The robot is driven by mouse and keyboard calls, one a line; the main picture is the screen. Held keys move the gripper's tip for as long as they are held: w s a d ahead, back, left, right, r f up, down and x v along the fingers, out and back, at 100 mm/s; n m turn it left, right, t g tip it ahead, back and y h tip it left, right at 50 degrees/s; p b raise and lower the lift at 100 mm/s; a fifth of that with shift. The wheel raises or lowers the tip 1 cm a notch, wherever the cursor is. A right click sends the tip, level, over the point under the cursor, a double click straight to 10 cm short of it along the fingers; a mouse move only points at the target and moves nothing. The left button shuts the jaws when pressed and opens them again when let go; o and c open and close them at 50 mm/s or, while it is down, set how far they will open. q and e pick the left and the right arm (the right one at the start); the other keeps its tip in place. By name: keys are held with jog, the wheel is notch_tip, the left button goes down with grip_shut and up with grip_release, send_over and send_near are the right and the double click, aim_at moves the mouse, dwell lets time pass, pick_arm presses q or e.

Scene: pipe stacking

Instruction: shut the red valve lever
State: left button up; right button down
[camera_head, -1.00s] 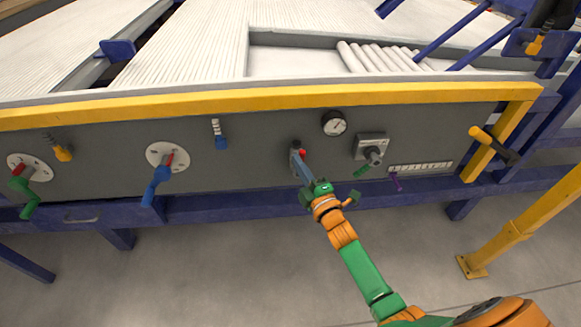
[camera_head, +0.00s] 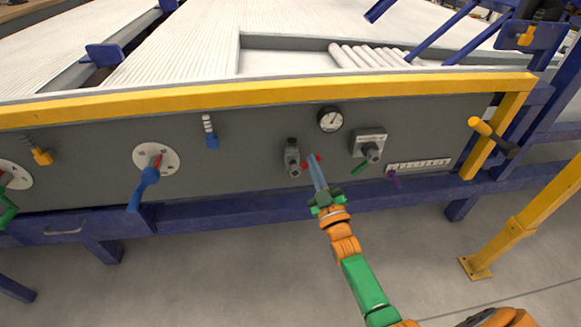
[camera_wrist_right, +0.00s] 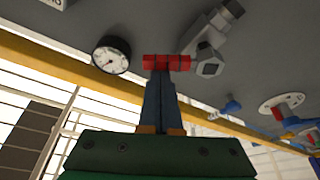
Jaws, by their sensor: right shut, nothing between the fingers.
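The red valve lever (camera_head: 306,165) is a short red bar at the right side of a grey valve body (camera_head: 292,157) on the grey panel. It also shows in the right wrist view (camera_wrist_right: 180,62), lying crosswise at the fingertips and reaching towards the grey valve (camera_wrist_right: 210,38). My right gripper (camera_head: 315,162) has blue-grey fingers that are closed together, with the tips at the lever and partly covering it in the head view. In the right wrist view the closed fingers (camera_wrist_right: 158,78) appear to meet the lever; actual touch is hard to tell. My left gripper is out of view.
A round gauge (camera_head: 331,119) sits above and right of the lever. A grey box with a green lever (camera_head: 369,144) is farther right. A blue-handled valve (camera_head: 147,178) is to the left. A yellow rail (camera_head: 260,92) runs above the panel.

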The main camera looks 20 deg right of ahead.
pick_arm(q)
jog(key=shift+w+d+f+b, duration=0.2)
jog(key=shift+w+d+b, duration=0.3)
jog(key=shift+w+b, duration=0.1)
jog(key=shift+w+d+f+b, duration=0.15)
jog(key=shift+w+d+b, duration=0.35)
jog(key=shift+b, duration=0.05)
pick_arm(e)
jog(key=shift+s+d+f+m+h, duration=0.15)
jog(key=shift+f+m+h, duration=0.35)
jog(key=shift+m, duration=0.8)
jog(key=shift+w+d+f+m+h, duration=0.1)
jog(key=shift+d+f+m+h, duration=0.2)
jog(key=shift+m+h, duration=0.7)
jog(key=shift+s+d+f+m+h, duration=0.15)
jog(key=shift+f+m, duration=0.35)
jog(key=shift+m, duration=1.1)
jog(key=shift+h, duration=0.25)
notch_tip(320, 180, up, 5)
jog(key=p, duration=0.4)
jog(key=shift+w, duration=0.1)
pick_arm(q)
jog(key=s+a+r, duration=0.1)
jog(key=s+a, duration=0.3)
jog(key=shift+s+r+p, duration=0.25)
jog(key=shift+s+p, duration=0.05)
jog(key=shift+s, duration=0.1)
pick_arm(e)
jog(key=v, duration=1)
jog(key=shift+f, duration=0.45)
